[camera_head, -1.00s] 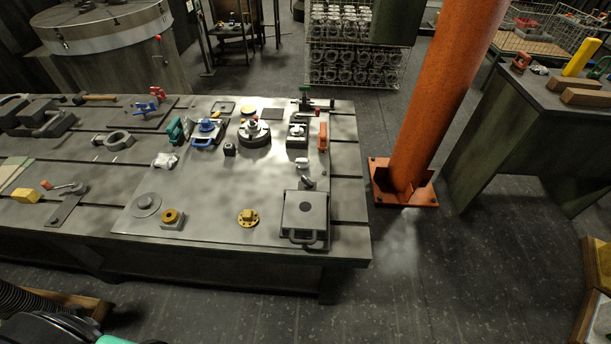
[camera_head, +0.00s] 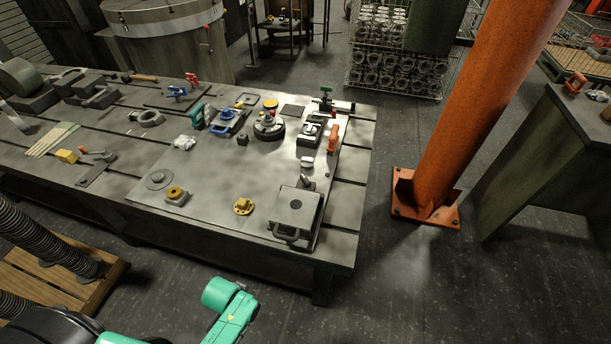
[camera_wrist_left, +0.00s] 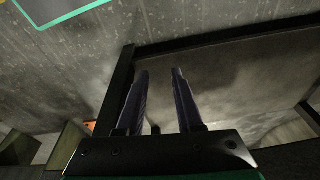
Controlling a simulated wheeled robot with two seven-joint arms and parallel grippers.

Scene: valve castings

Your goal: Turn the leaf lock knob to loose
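A grey square box-like fixture (camera_head: 297,212) with a dark round spot on top and a handle at its front sits at the near right corner of the bench plate. A small dark knob-like part (camera_head: 308,184) stands at its back edge. I cannot tell for sure whether this is the leaf lock knob, or how it is set. My left gripper (camera_wrist_left: 160,72) shows in the left wrist view with two dark fingers apart and nothing between them. The head view shows neither gripper, only a green arm link of mine at the bottom.
An orange column (camera_head: 480,110) stands right of the bench. Floor is clear between them.

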